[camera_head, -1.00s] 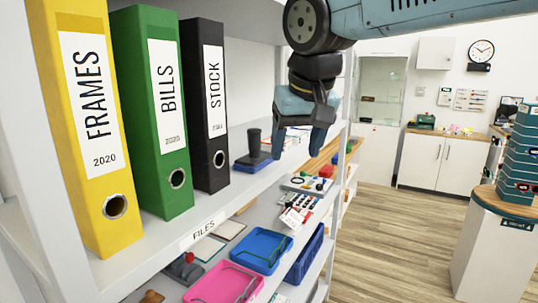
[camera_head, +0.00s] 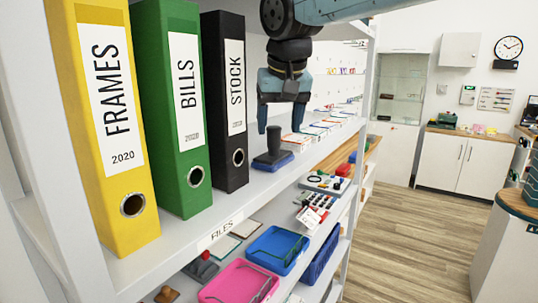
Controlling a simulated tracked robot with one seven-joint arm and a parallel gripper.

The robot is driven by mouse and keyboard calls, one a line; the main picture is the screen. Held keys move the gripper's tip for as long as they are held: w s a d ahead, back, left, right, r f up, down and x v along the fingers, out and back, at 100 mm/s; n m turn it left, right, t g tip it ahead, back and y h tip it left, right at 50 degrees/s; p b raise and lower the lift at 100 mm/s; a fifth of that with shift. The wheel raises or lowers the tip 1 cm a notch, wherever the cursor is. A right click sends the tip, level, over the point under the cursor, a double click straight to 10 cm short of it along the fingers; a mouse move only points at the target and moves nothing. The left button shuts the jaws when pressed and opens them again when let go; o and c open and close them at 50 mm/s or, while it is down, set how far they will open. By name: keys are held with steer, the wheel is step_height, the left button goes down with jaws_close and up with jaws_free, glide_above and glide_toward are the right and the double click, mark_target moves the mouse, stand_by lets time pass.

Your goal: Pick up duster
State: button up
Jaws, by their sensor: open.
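I cannot tell for certain which thing is the duster. A dark upright handle with a flat block under it (camera_head: 273,147), on a blue base, stands on the upper shelf to the right of the black binder. My gripper (camera_head: 281,127) is open, fingers pointing down. In the picture its fingertips are at about the height of the handle's top, with the handle nearer the left finger. I cannot tell how far apart they are in depth. Nothing is seen held between the fingers.
Yellow (camera_head: 102,130), green (camera_head: 172,110) and black binders (camera_head: 226,100) stand to the left on the upper shelf (camera_head: 180,228). Small boxes (camera_head: 318,130) lie behind on the right. Below are a pink tray (camera_head: 238,284) and a blue tray (camera_head: 277,249). The floor at right is clear.

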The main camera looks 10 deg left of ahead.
mark_target(275, 127)
steer(key=shift+w+a, duration=0.2)
steer(key=shift+w, duration=0.35)
steer(key=shift+w+a, duration=0.2)
steer(key=shift+w, duration=0.3)
steer(key=shift+w+x, duration=0.15)
steer(key=shift+x, duration=1.15)
steer(key=shift+w+x, duration=0.15)
steer(key=shift+x, duration=1.15)
steer(key=shift+r, duration=0.1)
steer(key=shift+c, duration=0.3)
